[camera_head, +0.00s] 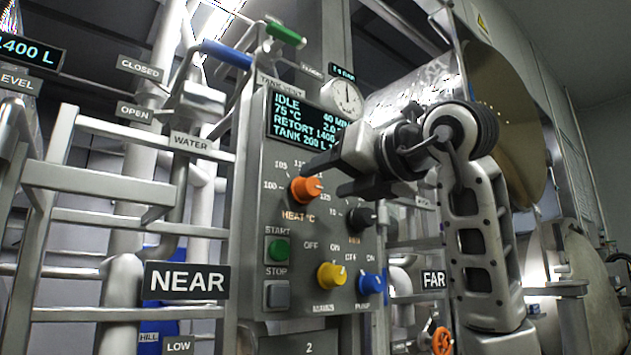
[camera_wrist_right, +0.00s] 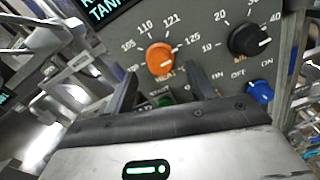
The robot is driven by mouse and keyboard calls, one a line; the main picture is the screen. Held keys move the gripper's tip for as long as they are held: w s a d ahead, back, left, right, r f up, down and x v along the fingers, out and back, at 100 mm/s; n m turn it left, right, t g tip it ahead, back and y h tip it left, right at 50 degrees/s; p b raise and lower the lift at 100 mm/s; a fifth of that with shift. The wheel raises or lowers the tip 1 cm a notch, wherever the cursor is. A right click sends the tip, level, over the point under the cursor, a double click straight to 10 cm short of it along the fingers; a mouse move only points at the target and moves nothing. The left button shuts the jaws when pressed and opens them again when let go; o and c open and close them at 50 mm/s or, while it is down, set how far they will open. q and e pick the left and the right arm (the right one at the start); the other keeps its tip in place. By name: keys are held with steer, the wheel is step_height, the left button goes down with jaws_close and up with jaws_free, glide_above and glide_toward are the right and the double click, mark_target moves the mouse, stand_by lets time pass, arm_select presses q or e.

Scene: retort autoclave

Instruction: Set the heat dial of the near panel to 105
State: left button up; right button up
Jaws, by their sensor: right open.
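A pale mark on the dial points to the upper right, towards the high end; the exact value is hard to read. My right gripper (camera_head: 322,180) is open and in front of the panel near the dial. In the right wrist view the dial (camera_wrist_right: 160,60) shows just beyond the gap between the open fingers (camera_wrist_right: 163,82), with nothing held. Contact cannot be told. My left gripper is out of view.
A black dial (camera_head: 361,215) is right of the heat dial. Below are a green start button (camera_head: 279,250), a grey stop button (camera_head: 278,294), a yellow knob (camera_head: 331,275) and a blue pump knob (camera_head: 370,287). A display (camera_head: 305,122) and a round gauge (camera_head: 344,97) are above.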

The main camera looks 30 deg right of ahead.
mark_target(314, 185)
steer(key=w, duration=0.3)
steer(key=shift+a, duration=0.15)
steer(key=shift+w, duration=0.65)
steer(key=c, duration=1)
steer(key=shift+o, duration=0.2)
